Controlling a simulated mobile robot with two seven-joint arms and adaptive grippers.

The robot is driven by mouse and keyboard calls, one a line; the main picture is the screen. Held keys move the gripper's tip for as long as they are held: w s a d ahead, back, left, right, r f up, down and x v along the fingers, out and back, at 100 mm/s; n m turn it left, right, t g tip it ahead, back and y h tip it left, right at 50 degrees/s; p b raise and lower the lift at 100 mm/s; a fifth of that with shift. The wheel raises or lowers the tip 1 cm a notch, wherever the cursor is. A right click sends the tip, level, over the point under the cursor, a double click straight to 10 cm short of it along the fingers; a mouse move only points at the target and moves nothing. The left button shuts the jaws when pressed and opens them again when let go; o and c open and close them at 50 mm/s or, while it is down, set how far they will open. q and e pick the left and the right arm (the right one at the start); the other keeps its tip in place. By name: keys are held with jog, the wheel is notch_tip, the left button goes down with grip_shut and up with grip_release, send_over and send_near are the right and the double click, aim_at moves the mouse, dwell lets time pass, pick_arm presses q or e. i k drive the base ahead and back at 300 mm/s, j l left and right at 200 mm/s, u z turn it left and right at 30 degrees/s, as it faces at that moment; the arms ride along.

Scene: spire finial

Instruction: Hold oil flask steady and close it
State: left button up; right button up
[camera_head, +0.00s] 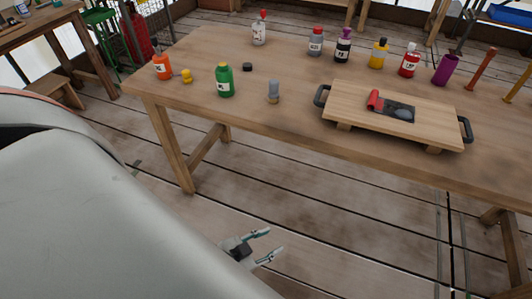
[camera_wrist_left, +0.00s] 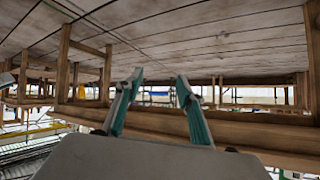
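Several small labelled bottles stand on the wooden table in the head view; I cannot tell from the labels which is the oil flask. An orange bottle (camera_head: 162,67) stands at the left with a small yellow piece (camera_head: 186,76) beside it. A green bottle (camera_head: 224,80) stands near the front edge, with a small black cap-like piece (camera_head: 247,67) to its right. My left gripper (camera_head: 268,245) is low in front of the table, apart from everything on it. Its fingers are spread and empty, as the left wrist view (camera_wrist_left: 160,78) also shows. My right gripper is not in view.
A small grey stopper-like item (camera_head: 273,91) stands right of the green bottle. A raised wooden board (camera_head: 350,97) with black handles holds a red-handled tool. More bottles, including a yellow one (camera_head: 379,54), line the back. The table's front edge (camera_head: 300,146) lies beyond my gripper.

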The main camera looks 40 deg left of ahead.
aim_at(224, 73)
jog(key=u, duration=1.4)
